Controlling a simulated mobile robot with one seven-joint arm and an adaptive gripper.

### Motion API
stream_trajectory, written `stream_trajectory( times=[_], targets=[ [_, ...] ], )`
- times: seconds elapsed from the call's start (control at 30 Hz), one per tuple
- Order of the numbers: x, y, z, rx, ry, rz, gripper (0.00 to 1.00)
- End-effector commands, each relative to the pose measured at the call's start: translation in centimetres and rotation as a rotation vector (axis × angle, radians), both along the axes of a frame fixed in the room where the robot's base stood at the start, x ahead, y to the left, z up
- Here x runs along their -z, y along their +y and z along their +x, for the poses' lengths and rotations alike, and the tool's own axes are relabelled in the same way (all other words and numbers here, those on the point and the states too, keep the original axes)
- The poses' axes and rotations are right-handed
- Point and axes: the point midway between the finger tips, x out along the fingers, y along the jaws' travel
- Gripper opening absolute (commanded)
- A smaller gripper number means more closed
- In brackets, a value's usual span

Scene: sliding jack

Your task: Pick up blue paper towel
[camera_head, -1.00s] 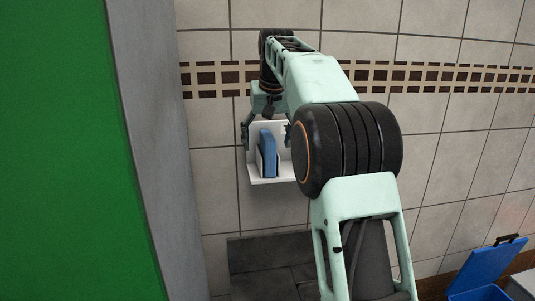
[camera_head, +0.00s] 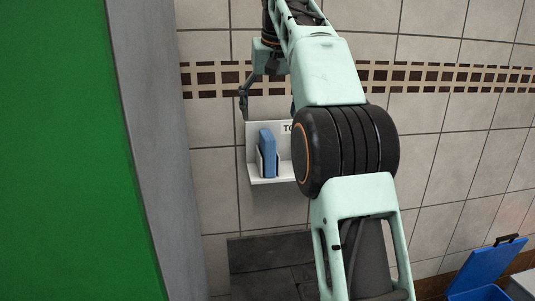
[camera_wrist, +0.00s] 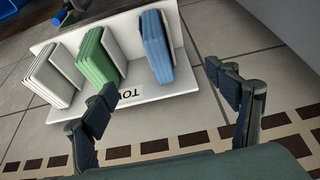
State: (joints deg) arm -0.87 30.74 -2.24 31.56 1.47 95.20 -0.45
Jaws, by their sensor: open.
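The blue paper towel (camera_head: 268,153) is a thin upright stack in a small white wall holder (camera_head: 273,181). In the wrist view the blue paper towel (camera_wrist: 157,46) stands at one end of the holder (camera_wrist: 190,86), beside a green stack (camera_wrist: 98,56) and a grey-white stack (camera_wrist: 53,77). My gripper (camera_wrist: 163,98) is open and empty, its fingers spread wide. In the head view it is above the holder, apart from the blue towel. My arm hides the right part of the holder and the other stacks in the head view.
A tiled wall (camera_head: 215,150) with a brown patterned band stands behind the holder. A green panel (camera_head: 60,150) with a grey edge fills the left. A blue bin with a raised lid (camera_head: 485,267) is at the lower right.

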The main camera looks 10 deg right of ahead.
Motion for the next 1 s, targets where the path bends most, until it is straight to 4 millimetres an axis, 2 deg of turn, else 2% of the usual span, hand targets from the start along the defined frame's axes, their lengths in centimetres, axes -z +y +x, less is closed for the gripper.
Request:
stream_trajectory(
  times=[0.2,0.4,0.53,0.87,1.0],
  targets=[
    [-1.2,0.0,-0.5,0.0,-0.001,0.0,0.79],
    [-1.2,0.3,-0.1,0.001,0.002,0.002,0.57],
    [-0.4,0.5,0.3,0.001,0.002,0.0,0.43],
    [3.4,0.4,1.8,0.001,0.003,0.0,0.43],
    [4.3,0.4,2.3,0.001,0.001,0.0,0.43]
  ],
)
